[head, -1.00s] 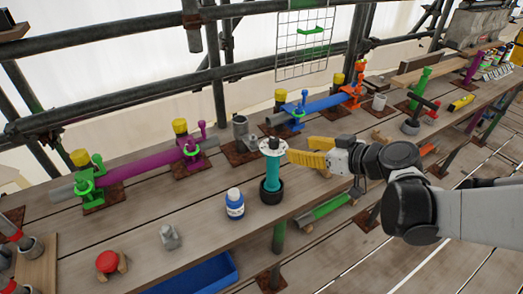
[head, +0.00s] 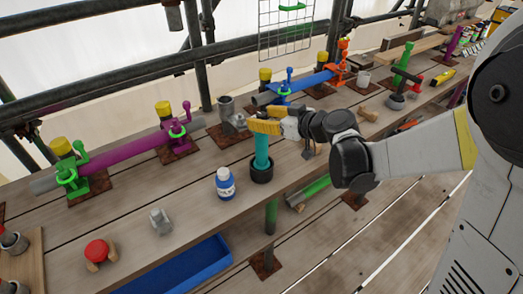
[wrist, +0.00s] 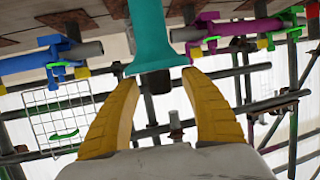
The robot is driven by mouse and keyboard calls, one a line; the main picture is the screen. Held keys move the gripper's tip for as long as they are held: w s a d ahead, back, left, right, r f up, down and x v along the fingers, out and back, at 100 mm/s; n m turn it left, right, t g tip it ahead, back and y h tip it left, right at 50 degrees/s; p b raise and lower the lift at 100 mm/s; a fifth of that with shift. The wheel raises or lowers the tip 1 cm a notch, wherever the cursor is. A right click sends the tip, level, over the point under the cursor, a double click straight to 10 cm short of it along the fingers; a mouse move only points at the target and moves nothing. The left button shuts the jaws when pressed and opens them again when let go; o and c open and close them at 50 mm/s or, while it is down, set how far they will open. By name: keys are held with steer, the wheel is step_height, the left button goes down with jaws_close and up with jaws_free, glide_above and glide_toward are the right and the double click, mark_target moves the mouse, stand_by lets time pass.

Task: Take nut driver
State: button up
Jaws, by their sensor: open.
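A teal upright piece (head: 262,150), which looks like the nut driver's handle, stands in a black round base (head: 261,174) on the wooden bench. My gripper (head: 264,127) is at its top in the head view, and its yellow fingers hide the upper end. I see no finger contact.
A blue-and-white bottle (head: 225,184) stands just left of the black base. A grey metal fitting (head: 230,112) is behind. A blue tray (head: 185,268) lies at the front. Clamped purple (head: 128,153) and blue (head: 308,82) pipes line the back.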

steer(key=shift+w+a+f, duration=0.1)
steer(key=shift+w+a, duration=0.05)
steer(key=shift+c, duration=0.9)
jaws_close()
